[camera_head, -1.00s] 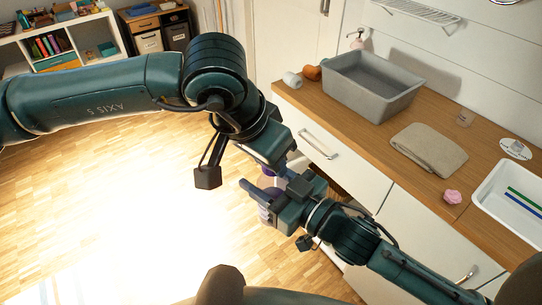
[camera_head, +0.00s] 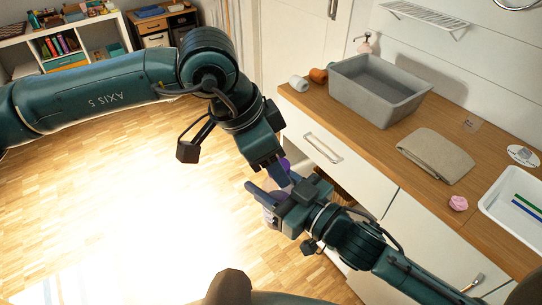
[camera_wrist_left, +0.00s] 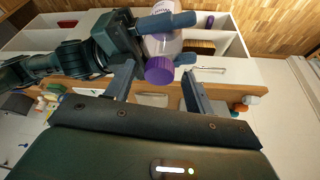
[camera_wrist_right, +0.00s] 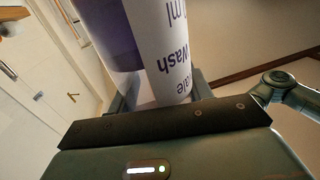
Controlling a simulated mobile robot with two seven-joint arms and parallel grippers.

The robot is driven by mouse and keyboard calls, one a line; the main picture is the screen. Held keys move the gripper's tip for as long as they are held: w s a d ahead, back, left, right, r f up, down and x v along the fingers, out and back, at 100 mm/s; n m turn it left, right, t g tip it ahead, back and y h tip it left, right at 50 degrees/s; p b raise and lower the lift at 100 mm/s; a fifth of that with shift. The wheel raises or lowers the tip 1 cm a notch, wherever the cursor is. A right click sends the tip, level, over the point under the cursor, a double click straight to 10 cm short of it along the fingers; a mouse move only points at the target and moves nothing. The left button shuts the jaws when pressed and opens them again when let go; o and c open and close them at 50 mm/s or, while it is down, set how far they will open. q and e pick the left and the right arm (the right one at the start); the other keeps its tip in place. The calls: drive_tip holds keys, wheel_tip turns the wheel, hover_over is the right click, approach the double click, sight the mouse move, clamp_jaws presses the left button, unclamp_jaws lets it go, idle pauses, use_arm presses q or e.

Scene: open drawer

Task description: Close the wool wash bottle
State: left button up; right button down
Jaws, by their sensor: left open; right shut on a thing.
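The wool wash bottle is a pale bottle with a purple cap. In the head view the bottle (camera_head: 268,198) is mostly hidden by my right gripper (camera_head: 272,190), which is shut around its body. The purple cap (camera_head: 286,164) shows just under my left gripper (camera_head: 274,172). In the left wrist view the cap (camera_wrist_left: 159,70) is at the bottle's neck end, between the open fingers of my left gripper (camera_wrist_left: 158,78), with gaps on both sides. I cannot tell how tightly the cap sits. The right wrist view shows the bottle's printed label (camera_wrist_right: 165,45) close up.
The wooden counter (camera_head: 400,195) at the right holds a grey basin (camera_head: 378,88), a folded cloth (camera_head: 435,155), a pink item (camera_head: 458,203) and a white tray (camera_head: 490,205). White drawer fronts (camera_head: 322,148) are close behind the grippers. The floor (camera_head: 130,215) at the left is clear.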

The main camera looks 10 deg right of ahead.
use_arm(q)
drive_tip(key=shift+r, duration=2.3)
drive_tip(key=shift+c, duration=0.2)
